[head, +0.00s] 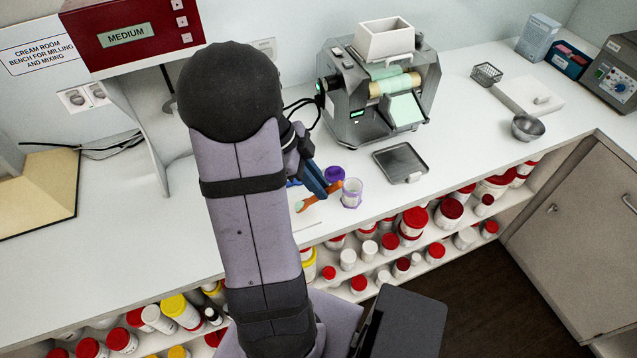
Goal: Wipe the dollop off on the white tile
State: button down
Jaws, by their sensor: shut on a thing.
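My gripper (320,188), with blue fingers, is shut on an orange-handled tool (341,187), likely a spatula. It is low over the front of the bench, just left of a small jar. A thin pale edge at the bench front, partly hidden by my arm, looks like part of a white tile (307,218). The translucent white jar (351,196) with a purple rim stands open. A purple lid (335,174) lies behind it.
A mill (380,85) with rollers stands behind, with a grey tray (401,162) in front. A white slab (521,97) with a small object on it and a metal bowl (527,127) are at right. Shelves of tubs (413,220) lie below the bench edge.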

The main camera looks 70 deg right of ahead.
aim_at(336, 183)
jog(key=shift+f+b, duration=0.65)
jog(key=shift+b, duration=0.05)
dwell(0.8)
jog(key=shift+s, duration=0.25)
dwell(0.4)
jog(key=shift+s+d, duration=0.15)
jog(key=shift+s, duration=0.2)
jog(key=shift+s+b, duration=0.35)
jog(key=shift+s, duration=0.05)
jog(key=shift+d+r, duration=0.1)
dwell(0.4)
jog(key=shift+r+p, duration=1.65)
jog(key=shift+r, duration=1.3)
jog(key=shift+w, duration=0.1)
